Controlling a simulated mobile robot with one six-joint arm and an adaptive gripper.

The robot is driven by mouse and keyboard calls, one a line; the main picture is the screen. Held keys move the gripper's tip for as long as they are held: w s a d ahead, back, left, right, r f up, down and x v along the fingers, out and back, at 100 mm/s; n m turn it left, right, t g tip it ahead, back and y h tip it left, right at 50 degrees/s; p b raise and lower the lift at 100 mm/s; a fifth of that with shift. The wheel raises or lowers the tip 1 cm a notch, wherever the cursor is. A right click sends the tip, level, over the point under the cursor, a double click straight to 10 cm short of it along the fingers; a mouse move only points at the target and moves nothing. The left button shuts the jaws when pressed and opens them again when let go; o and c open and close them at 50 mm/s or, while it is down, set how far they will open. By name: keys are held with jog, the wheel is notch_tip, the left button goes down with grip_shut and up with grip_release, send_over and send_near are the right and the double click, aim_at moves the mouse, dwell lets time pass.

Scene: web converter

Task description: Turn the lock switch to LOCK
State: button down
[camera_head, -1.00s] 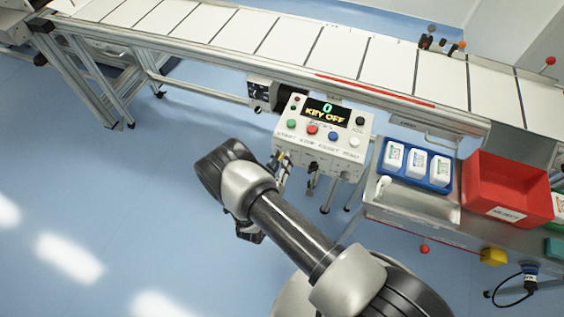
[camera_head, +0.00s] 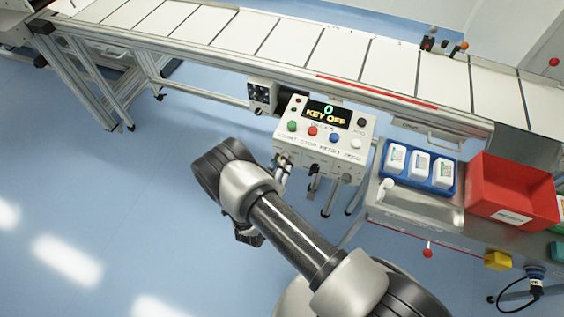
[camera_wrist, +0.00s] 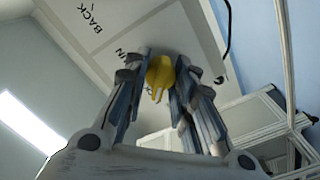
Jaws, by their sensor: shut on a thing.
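The white control box (camera_head: 340,153) hangs below the conveyor, and its display (camera_head: 325,114) reads "0 KEY OFF". In the head view my gripper (camera_head: 283,163) is at the lower left of the box's front, mostly hidden behind my wrist. In the wrist view my gripper (camera_wrist: 160,66) is shut with its two fingers on either side of a yellow knob (camera_wrist: 160,80) on a white panel (camera_wrist: 110,32). The label "BACK" is readable on the panel.
Green, red, blue and white buttons line the top of the box, with a black knob (camera_head: 361,122) at its right. A blue tray (camera_head: 437,187) with white packs and a red bin (camera_head: 490,200) stand to the right. Floor to the left is clear.

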jog(key=c, duration=1.3)
grip_release()
jog(key=shift+c, duration=0.2)
jog(key=v, duration=1.2)
